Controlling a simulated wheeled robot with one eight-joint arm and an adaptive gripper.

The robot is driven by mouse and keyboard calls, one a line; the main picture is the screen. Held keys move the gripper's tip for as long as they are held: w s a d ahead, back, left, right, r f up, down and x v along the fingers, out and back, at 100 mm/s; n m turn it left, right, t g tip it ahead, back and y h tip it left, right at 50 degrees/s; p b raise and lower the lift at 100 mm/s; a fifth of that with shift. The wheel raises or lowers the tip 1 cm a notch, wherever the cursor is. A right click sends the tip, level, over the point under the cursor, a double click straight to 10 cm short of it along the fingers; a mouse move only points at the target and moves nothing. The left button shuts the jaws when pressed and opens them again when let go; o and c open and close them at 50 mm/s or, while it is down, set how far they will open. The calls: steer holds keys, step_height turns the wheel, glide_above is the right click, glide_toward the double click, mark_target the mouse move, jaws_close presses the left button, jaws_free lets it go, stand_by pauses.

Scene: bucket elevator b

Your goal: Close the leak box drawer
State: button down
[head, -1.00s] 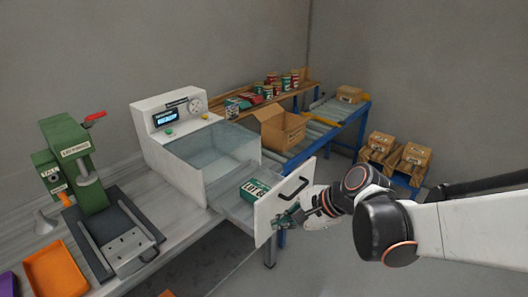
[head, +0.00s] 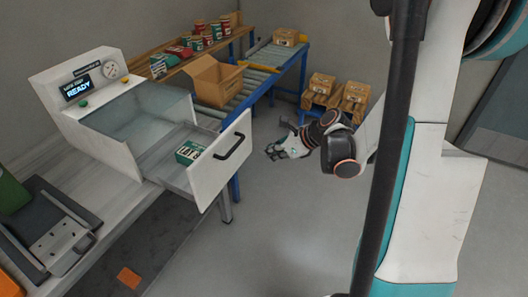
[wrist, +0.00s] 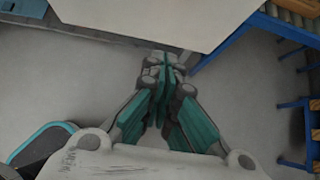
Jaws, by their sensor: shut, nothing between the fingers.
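The leak box (head: 65,115) is a white machine on the bench with a clear-walled chamber and a lit display reading READY. Its drawer (head: 212,172) is pulled out toward the lower right, with a black handle (head: 233,147) on its white front. A green and white box (head: 188,152) labelled LOT lies in the drawer. My gripper (head: 272,151) is to the right of the drawer front, apart from it, over the floor. In the wrist view my gripper (wrist: 164,62) is shut and empty, and the white drawer front (wrist: 150,18) fills the top edge.
Cans and packets line a wooden shelf behind. Boxes on blue stands (head: 318,92) are at the back right. The floor right of the drawer is clear. A grey press base (head: 50,235) is lower left.

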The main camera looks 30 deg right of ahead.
steer(key=shift+w+a+r+b+x, duration=0.15)
steer(key=shift+w+r+b+x, duration=0.3)
steer(key=shift+x, duration=1.35)
steer(key=shift+w+a+r+b+x, duration=0.15)
steer(key=shift+b+x, duration=0.5)
steer(key=shift+x, duration=1.2)
steer(key=shift+w+a+r+b+x, duration=0.2)
steer(key=shift+r+b+x, duration=0.3)
steer(key=shift+x, duration=1.3)
steer(key=shift+f, duration=0.1)
steer(key=w+a, duration=0.5)
steer(key=w, duration=0.2)
steer(key=w+a, duration=0.5)
steer(key=w, duration=0.2)
steer(key=w+a, duration=0.5)
steer(key=w, duration=0.2)
steer(key=shift+w+a, duration=0.1)
steer(key=shift+a, duration=0.1)
steer(key=shift+w+a, duration=0.15)
steer(key=shift+w, duration=0.05)
